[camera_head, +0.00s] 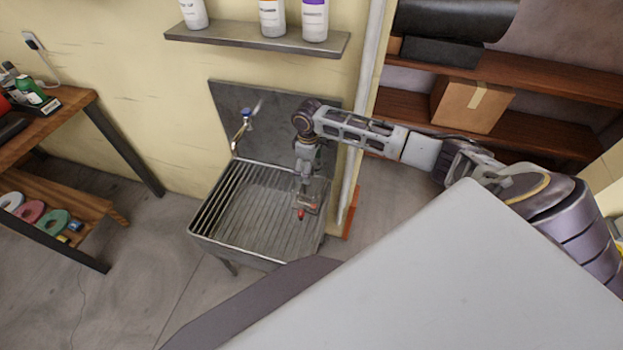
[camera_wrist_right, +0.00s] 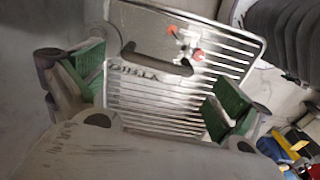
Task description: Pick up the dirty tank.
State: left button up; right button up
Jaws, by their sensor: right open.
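A small see-through tank, seemingly the dirty tank (camera_head: 301,212), with red fittings appears over the ribbed steel sink (camera_head: 208,222). Its outline is faint, and I cannot tell whether it rests on the ribs. In the right wrist view, a dark handle (camera_wrist_right: 155,62) with lettering beneath it and red-and-white fittings (camera_wrist_right: 186,42) shows against the ribs. My right gripper (camera_wrist_right: 157,95) is open there, its green pads apart, with the handle beyond and between the fingertips; I see no contact. In the head view my right arm reaches in from the right, down to the sink. My left gripper is out of view.
A tap (camera_head: 246,118) stands at the sink's back left. A wall shelf (camera_head: 255,41) with bottles hangs above. A pipe (camera_head: 361,110) runs close to the sink's right side. A wooden bench (camera_head: 75,103) stands left, with clear floor between.

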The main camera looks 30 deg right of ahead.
aim_at(310, 187)
jog(key=shift+f, duration=0.15)
jog(key=shift+w+f, duration=0.1)
jog(key=shift+f, duration=2.35)
jog(key=shift+c, duration=0.4)
jog(key=c, duration=1.4)
